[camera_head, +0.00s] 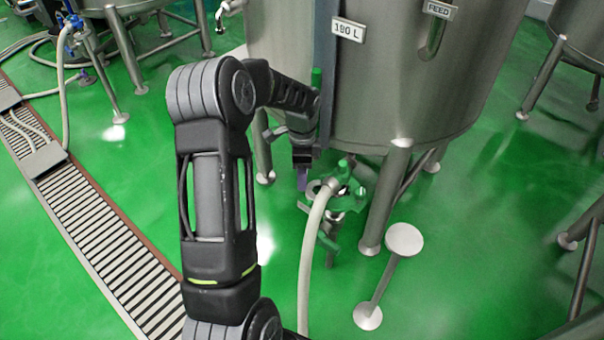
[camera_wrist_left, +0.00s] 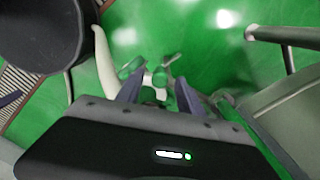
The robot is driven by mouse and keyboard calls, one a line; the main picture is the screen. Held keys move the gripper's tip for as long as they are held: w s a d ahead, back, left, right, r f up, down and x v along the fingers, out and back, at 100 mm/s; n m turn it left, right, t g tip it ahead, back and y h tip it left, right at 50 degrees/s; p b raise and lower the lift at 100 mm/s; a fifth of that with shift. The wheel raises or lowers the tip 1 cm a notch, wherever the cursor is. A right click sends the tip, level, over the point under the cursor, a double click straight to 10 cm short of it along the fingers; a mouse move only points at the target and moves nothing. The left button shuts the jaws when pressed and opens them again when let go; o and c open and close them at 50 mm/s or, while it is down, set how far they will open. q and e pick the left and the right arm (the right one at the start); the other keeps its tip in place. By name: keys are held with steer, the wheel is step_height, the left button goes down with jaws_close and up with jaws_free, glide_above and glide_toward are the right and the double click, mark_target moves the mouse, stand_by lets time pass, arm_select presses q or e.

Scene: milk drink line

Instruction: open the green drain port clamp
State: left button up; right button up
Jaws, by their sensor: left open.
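The green drain port clamp (camera_head: 345,174) is on the fitting low beneath the front of the steel tank (camera_head: 400,80), where a pale hose (camera_head: 309,245) joins. Other green parts sit around the fitting, so its exact outline is hard to tell. My left gripper (camera_head: 302,180) is just left of the fitting in the head view, pointing down. In the left wrist view, my open left gripper (camera_wrist_left: 157,92) has its fingers apart, with green fitting parts (camera_wrist_left: 160,77) between and beyond the tips. I cannot tell whether they touch. My right gripper is in neither view.
Tank legs (camera_head: 387,200) stand close right of the fitting. A round-topped metal stand (camera_head: 403,239) is on the green floor in front. A slatted floor drain (camera_head: 100,240) runs along the left.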

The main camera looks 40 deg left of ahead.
arm_select(q)
step_height(320, 180, up, 8)
steer(key=shift+f, duration=0.25)
steer(key=shift+s, duration=0.1)
stand_by(0.5)
